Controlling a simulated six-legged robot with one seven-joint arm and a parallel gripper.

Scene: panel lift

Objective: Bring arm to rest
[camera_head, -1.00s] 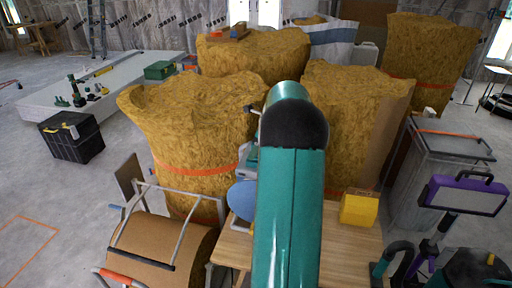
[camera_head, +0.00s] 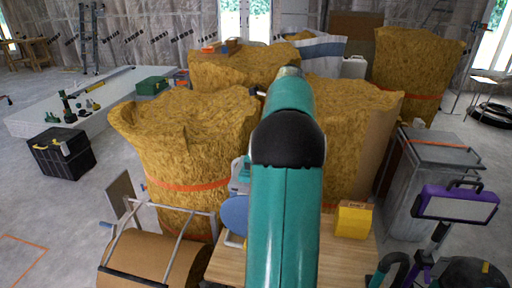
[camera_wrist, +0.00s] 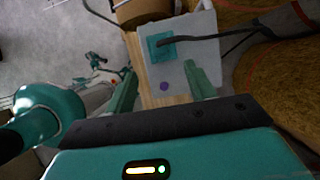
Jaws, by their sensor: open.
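My teal arm fills the middle of the head view and reaches away over the wooden table, its far end in front of the straw-coloured bales. My gripper shows in the wrist view (camera_wrist: 162,88), its two teal fingers spread wide apart with nothing between them. Beyond the fingers is a pale grey panel (camera_wrist: 185,65) with a teal square and a small purple dot. A dark cable runs across it. I cannot tell how far the fingertips are from the panel. In the head view my arm hides the gripper's fingers.
The wooden table (camera_head: 345,262) holds a yellow box (camera_head: 353,220) and a blue disc (camera_head: 235,214). Large wrapped bales (camera_head: 185,140) stand behind it. A brown roll on a metal frame (camera_head: 155,265) is at left, a grey bin (camera_head: 425,175) and a purple-framed lamp (camera_head: 456,203) at right.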

